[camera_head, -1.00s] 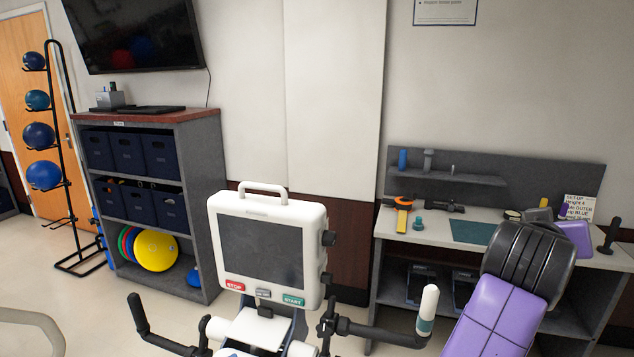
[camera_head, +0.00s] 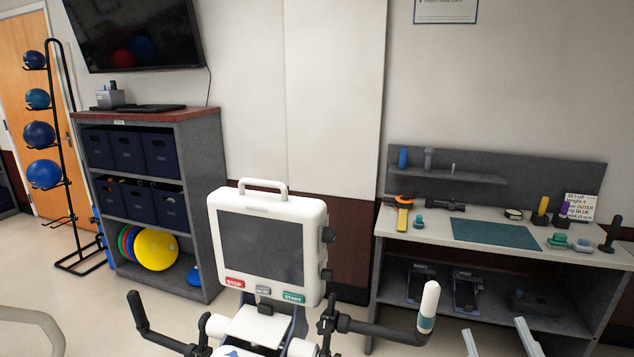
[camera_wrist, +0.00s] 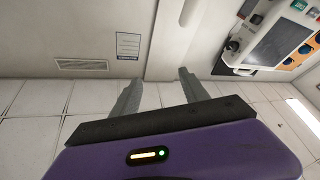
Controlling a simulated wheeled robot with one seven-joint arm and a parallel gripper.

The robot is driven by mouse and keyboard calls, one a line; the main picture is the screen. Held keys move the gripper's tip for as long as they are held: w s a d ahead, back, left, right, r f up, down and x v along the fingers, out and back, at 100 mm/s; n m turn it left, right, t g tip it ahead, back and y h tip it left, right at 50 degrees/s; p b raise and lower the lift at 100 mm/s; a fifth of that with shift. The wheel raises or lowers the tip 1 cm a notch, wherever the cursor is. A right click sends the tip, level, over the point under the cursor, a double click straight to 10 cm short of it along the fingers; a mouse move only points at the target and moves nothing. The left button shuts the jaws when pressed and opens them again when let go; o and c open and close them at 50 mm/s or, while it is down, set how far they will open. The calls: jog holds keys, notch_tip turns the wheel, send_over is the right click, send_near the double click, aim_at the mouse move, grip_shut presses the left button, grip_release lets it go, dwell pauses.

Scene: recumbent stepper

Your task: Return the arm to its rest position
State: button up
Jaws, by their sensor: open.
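My gripper (camera_wrist: 160,90) shows in the wrist view with its two grey fingers spread apart and nothing between them. In the head view only the two fingertips (camera_head: 499,338) show at the bottom edge, right of the middle, in front of the workbench's lower shelf. The rest of my arm is out of the head view. The wrist view faces a pale wall with a posted notice (camera_wrist: 128,46), a vent (camera_wrist: 81,65) and a tiled surface.
The stepper's console (camera_head: 268,245) and its handles (camera_head: 428,305) stand at the front middle. A workbench (camera_head: 390,221) at the right bears a green mat (camera_head: 495,234) and several small parts. A shelf unit (camera_head: 210,200) with bins stands left. Floor shows between shelf and console.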

jog(key=s+a+f+m+g, duration=0.1)
jog(key=s+f+g, duration=0.1)
jog(key=s+f, duration=0.4)
jog(key=s+a+f+m+g, duration=0.1)
jog(key=s+f, duration=0.5)
jog(key=s, duration=0.8)
jog(key=s+a+f+m+g, duration=0.2)
jog(key=s+f, duration=0.4)
jog(key=s, duration=0.4)
jog(key=shift+s+f+m+g+b, duration=0.25)
jog(key=shift+s+m+g+b, duration=0.3)
jog(key=shift+g, duration=0.55)
